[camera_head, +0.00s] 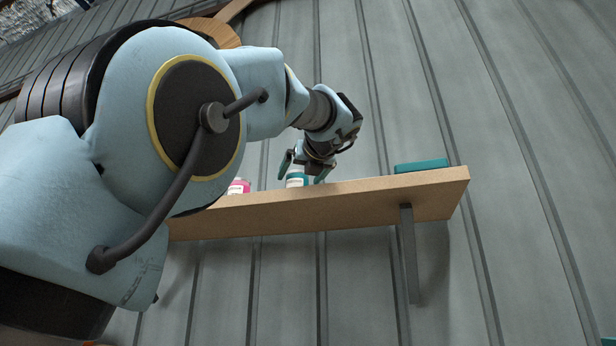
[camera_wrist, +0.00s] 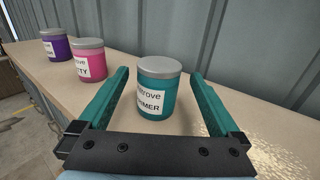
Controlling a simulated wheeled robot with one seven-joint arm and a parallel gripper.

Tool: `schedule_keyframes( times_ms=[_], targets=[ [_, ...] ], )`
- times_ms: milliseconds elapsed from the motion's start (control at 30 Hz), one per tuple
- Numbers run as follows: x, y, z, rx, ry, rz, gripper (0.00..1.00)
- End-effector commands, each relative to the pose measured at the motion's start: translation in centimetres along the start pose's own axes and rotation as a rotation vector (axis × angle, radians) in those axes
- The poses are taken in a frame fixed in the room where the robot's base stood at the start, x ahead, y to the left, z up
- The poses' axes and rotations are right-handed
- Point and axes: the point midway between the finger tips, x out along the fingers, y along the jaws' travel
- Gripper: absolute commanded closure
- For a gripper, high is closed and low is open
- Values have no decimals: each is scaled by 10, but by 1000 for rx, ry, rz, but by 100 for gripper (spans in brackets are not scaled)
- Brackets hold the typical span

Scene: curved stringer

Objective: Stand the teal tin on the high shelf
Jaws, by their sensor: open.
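The teal tin (camera_wrist: 158,88) has a grey lid and a white label. It stands upright on the high shelf (camera_head: 330,206), and its upper part also shows in the head view (camera_head: 297,180) above the shelf's front edge. My gripper (camera_wrist: 160,75) is open, with one teal finger on each side of the tin. A gap shows between the tin and each finger in the wrist view. In the head view my gripper (camera_head: 306,172) is at the shelf, around the tin. The tin's base is hidden by the shelf edge in the head view.
A pink tin (camera_wrist: 88,60) and a purple tin (camera_wrist: 56,45) stand to the left on the shelf. A flat teal box (camera_head: 421,165) lies near the shelf's right end. A grey ribbed wall (camera_head: 520,150) is close behind. Bare shelf shows between the teal tin and the box.

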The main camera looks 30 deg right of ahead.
Motion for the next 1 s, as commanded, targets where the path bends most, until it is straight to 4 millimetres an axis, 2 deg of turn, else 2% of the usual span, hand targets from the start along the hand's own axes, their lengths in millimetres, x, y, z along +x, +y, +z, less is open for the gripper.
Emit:
schedule_keyframes(
  times_ms=[33, 300, 400, 567, 1000],
  targets=[
    [-7, 2, -7, -5, -1, -1, 1],
    [-51, 0, -4, -2, -1, -2, 1],
    [-61, 1, -2, -2, -1, -1, 1],
    [-67, 1, 0, -1, 0, 0, 1],
    [-67, 1, 0, -1, 1, 1, 1]
  ],
)
